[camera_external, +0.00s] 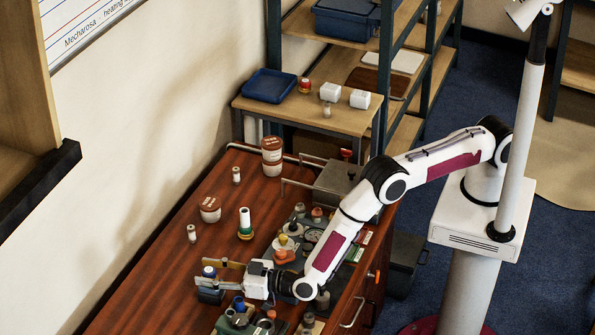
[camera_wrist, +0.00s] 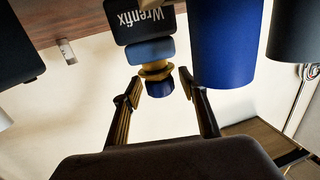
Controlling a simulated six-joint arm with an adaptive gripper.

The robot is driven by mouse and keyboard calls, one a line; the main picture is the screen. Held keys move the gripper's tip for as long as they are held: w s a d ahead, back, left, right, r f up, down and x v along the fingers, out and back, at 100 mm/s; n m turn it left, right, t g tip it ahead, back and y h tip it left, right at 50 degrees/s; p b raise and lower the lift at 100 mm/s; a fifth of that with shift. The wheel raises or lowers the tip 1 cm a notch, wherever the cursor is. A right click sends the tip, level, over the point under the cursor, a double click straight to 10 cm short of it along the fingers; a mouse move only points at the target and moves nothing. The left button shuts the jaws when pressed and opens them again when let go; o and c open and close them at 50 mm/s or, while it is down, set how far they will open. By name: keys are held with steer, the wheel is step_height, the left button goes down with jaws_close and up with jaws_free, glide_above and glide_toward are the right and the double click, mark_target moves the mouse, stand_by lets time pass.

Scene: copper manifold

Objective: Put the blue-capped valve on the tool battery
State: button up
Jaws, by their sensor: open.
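The tool battery is a dark block lettered "Wrenfix" with a blue section (camera_wrist: 148,28), seen upside down in the wrist view. It stands on the wooden table in the external view (camera_external: 210,296). The blue-capped valve (camera_wrist: 158,88) has a brass body and appears to sit on the battery's blue section, cap away from it, roughly upright. Its blue cap also shows in the external view (camera_external: 209,271). My gripper (camera_wrist: 160,92) is open, with one finger on each side of the valve and visible gaps between. In the external view my gripper (camera_external: 212,273) reaches in from the right.
A large blue cylinder (camera_wrist: 222,42) and a dark cylinder (camera_wrist: 293,30) stand close beside the battery in the wrist view. A dark block (camera_wrist: 15,48) is on the other side. A small white bottle (camera_external: 191,233) stands behind.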

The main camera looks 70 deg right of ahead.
steer(key=v, duration=0.7)
steer(key=shift+s, duration=0.25)
steer(key=shift+w+r, duration=0.1)
steer(key=shift+r, duration=0.05)
stand_by(0.9)
